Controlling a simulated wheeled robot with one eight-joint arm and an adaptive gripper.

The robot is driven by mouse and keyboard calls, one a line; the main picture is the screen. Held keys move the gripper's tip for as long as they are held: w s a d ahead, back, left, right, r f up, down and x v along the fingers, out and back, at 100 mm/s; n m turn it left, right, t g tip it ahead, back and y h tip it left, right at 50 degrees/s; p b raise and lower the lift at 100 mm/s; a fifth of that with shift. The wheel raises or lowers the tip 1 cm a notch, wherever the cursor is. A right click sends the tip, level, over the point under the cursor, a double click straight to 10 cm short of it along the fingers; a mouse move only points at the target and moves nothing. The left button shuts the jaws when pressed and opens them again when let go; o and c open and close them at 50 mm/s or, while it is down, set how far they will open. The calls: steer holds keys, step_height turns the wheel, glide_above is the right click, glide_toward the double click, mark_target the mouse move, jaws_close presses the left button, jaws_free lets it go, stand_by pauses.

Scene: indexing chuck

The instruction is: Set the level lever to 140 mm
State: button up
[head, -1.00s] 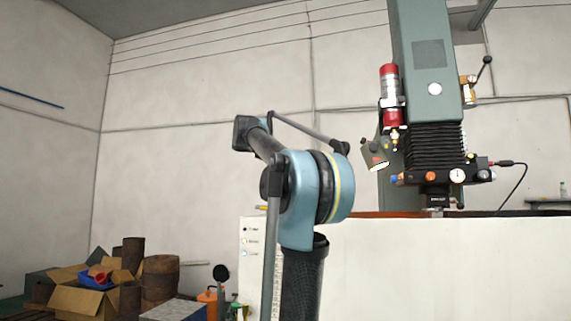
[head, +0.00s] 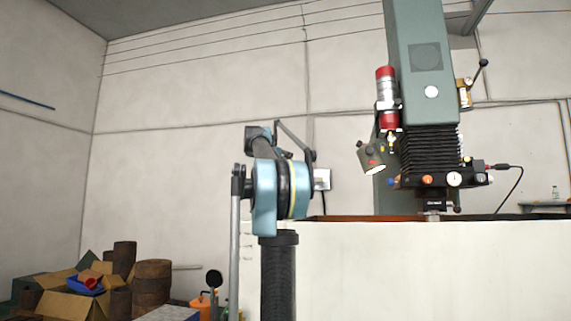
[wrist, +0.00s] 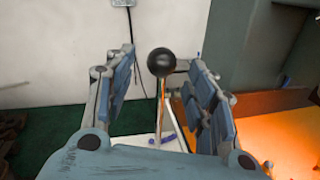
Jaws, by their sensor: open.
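In the wrist view a lever with a round black knob (wrist: 161,62) stands on a thin orange-tinted rod above a white surface. I take it for the level lever. My gripper (wrist: 161,76) is open, with one blue-padded finger on each side of the knob in the picture. I cannot tell how far the knob lies beyond the fingertips, and no contact shows. No 140 mm mark or pointer is readable. In the head view my arm hides part of the white machine wall (head: 400,270), and my gripper does not show.
The green machine column (head: 415,50) with its hoses and lamp (head: 373,158) stands at the right. An orange-lit area (wrist: 270,125) lies right of the fingers in the wrist view. Boxes (head: 75,303) and rusty drums (head: 153,283) stand at the lower left.

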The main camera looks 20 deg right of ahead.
steer(key=shift+x, duration=2.5)
jaws_close()
steer(key=shift+f, duration=0.1)
